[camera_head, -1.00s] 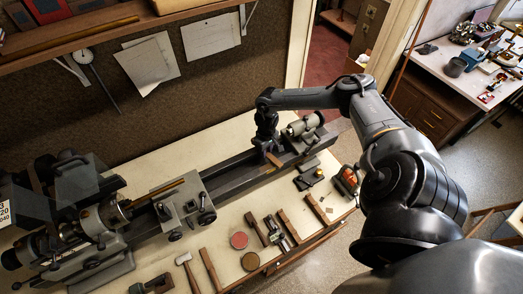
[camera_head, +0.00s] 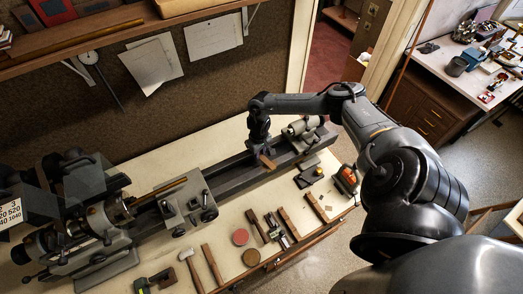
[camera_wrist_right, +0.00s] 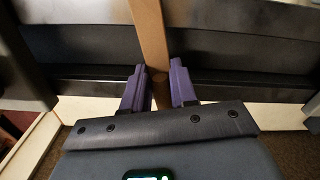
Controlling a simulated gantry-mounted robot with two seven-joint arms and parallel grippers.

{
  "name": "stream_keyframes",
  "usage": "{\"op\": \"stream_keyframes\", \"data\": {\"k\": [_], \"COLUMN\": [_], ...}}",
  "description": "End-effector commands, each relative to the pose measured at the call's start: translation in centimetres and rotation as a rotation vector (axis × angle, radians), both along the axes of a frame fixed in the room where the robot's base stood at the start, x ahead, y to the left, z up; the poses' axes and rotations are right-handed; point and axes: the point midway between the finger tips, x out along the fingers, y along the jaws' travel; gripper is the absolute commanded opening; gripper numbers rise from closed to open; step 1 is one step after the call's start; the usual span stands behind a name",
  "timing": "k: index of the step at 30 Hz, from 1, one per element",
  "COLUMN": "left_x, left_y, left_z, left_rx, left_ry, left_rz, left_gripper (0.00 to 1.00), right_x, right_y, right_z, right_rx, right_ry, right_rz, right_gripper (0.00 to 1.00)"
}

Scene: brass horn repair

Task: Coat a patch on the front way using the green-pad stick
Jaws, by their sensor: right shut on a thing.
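My right gripper (camera_head: 262,148) is shut on a wooden stick (camera_head: 268,162) above the lathe bed, left of the tailstock. In the right wrist view, the stick (camera_wrist_right: 150,35) passes between the purple fingers (camera_wrist_right: 158,88). The stick's green pad is not visible, so I cannot tell whether it touches metal. The front way (camera_head: 240,186) is the near rail of the dark bed, running from the carriage toward the tailstock. My left gripper is not in view.
The carriage (camera_head: 189,207) stands left of the gripper and the tailstock (camera_head: 303,127) to the right. A red round tin (camera_head: 240,237), a brown round tin (camera_head: 251,257) and several hand tools lie on the bench in front. The bed between carriage and gripper is clear.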

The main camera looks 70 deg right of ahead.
Motion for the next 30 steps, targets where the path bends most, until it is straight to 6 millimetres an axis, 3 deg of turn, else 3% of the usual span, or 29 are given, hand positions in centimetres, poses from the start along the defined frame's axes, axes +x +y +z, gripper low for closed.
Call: {"op": "stream_keyframes", "data": {"k": [30], "left_x": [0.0], "left_y": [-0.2], "left_z": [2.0], "left_rx": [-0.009], "left_ry": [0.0], "left_rz": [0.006], "left_gripper": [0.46], "right_x": [4.0], "right_y": [5.0], "right_z": [-0.1], "right_rx": [0.004], "right_ry": [-0.001], "right_rz": [0.001], "right_gripper": [0.03]}}
